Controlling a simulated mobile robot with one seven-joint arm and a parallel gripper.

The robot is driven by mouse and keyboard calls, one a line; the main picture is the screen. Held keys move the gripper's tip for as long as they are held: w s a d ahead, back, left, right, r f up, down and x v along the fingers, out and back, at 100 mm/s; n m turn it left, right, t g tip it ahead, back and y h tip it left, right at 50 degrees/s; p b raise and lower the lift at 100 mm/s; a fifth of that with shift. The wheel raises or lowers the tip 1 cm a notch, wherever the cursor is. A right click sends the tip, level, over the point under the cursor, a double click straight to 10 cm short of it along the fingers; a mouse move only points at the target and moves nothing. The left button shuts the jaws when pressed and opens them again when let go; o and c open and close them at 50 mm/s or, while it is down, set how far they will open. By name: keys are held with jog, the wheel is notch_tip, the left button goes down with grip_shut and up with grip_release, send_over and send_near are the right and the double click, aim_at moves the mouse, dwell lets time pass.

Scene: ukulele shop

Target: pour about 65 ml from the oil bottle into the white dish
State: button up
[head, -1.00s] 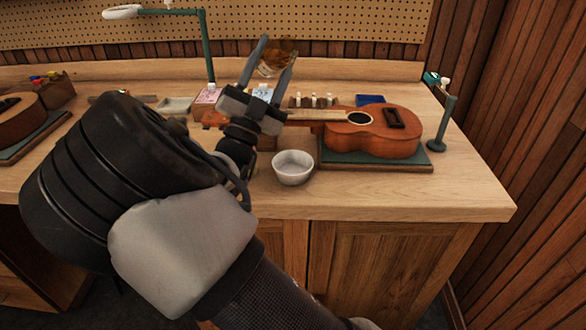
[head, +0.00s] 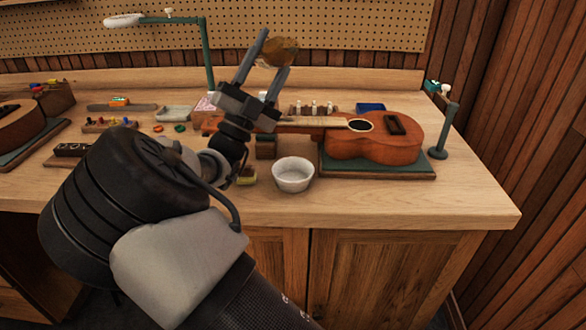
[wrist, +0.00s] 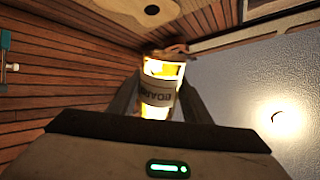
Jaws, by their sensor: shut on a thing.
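The white dish (head: 293,185) stands upright on the bench, in front of the ukulele's neck. No oil can be made out in it. My gripper (head: 268,58) is raised above the bench, behind and a little left of the dish in the picture. It is shut on the amber oil bottle (head: 284,50). In the wrist view the bottle (wrist: 158,95) sits between the two fingers, with a pale label and bright yellow glass. The bottle looks tilted in the head view, its mouth is not clear, and no stream shows.
A ukulele (head: 378,140) lies on a green mat right of the dish. A green lamp post (head: 207,60) stands behind my gripper. A small post (head: 446,130) stands at the right end. Small tools and parts lie left. The bench front right of the dish is clear.

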jog(key=shift+r+m+g+h+b, duration=0.1)
jog(key=shift+m+g+h+b, duration=0.55)
jog(key=shift+m+b, duration=0.25)
jog(key=shift+s+r+m+g+h, duration=0.1)
jog(key=shift+r+m+g+h, duration=0.25)
jog(key=shift+m+h, duration=0.4)
